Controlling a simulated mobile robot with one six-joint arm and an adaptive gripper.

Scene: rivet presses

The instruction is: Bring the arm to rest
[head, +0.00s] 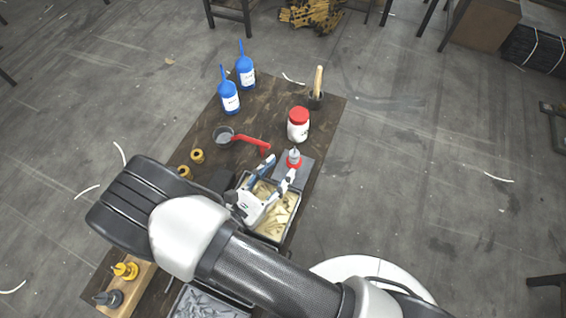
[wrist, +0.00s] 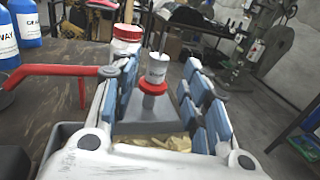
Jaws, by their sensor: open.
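My gripper (head: 275,170) is open and empty, low over a bin of pale yellowish pieces (head: 281,223) in the head view. In the wrist view, its two blue-padded fingers (wrist: 160,80) stand well apart.
A grey bin (head: 205,303) sits at the front.

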